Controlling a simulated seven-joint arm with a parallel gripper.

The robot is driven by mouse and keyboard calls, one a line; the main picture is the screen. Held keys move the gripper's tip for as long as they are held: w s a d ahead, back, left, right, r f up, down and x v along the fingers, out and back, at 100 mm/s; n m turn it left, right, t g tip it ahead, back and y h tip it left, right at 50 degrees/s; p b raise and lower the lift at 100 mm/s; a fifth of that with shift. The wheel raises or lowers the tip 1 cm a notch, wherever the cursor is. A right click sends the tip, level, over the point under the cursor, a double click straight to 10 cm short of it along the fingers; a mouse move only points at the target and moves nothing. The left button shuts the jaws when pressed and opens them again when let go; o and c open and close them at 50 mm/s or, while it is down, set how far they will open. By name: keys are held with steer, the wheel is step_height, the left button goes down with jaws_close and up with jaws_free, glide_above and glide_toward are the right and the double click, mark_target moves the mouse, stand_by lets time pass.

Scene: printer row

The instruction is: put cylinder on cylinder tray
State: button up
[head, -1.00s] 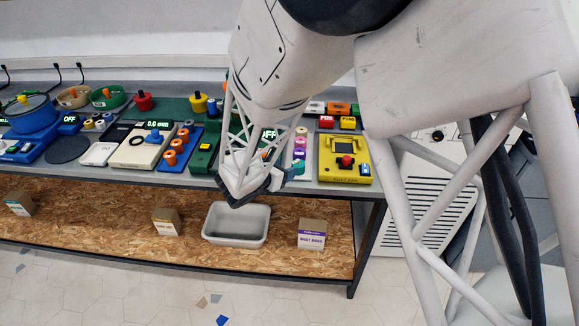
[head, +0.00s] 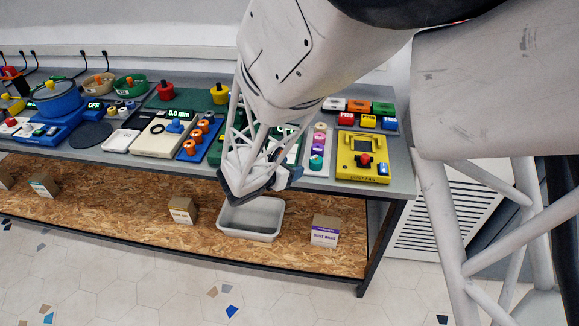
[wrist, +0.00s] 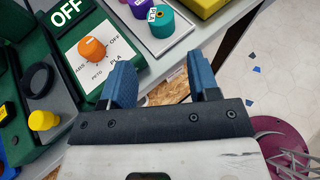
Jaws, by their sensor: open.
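My gripper (head: 260,190) is open, low at the bench's front edge in the head view. In the wrist view its two blue fingers (wrist: 162,65) are apart with nothing between them. Ahead of them, a teal cylinder (wrist: 162,20) with a white label stands on a pale tray (wrist: 150,42), beside a purple one (wrist: 140,8). That tray's row of coloured cylinders (head: 317,150) shows right of my gripper in the head view. A blue tray (head: 212,142) with several orange cylinders (head: 190,147) lies to the left. I cannot tell which cylinder the task means.
A green device with an orange knob (wrist: 92,49) and a yellow cylinder (wrist: 43,120) are left of the fingers. A yellow device (head: 362,172) stands at the bench's right end. A grey bin (head: 252,232) and small boxes (head: 324,230) sit on the lower shelf.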

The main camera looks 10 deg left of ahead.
stand_by(0.4)
steer(key=s+d+r+m+g, duration=0.3)
steer(key=d+r+m, duration=0.15)
steer(key=d, duration=0.25)
steer(key=s+d+r+m+g, duration=0.25)
steer(key=s+d+m, duration=0.2)
steer(key=d, duration=0.35)
steer(key=s+d+r+m+g, duration=0.2)
steer(key=d+r+m+g, duration=0.1)
steer(key=d+r+m, duration=0.3)
steer(key=s+d+r+m+y, duration=0.3)
steer(key=s+d+m, duration=0.1)
steer(key=s+m, duration=0.3)
steer(key=s+d+r+m+y, duration=0.3)
steer(key=s+m, duration=0.4)
steer(key=s, duration=0.4)
steer(key=shift+d+r+y, duration=0.25)
steer(key=shift+d+y, duration=0.4)
steer(key=shift+y, duration=0.05)
steer(key=shift+s, duration=0.1)
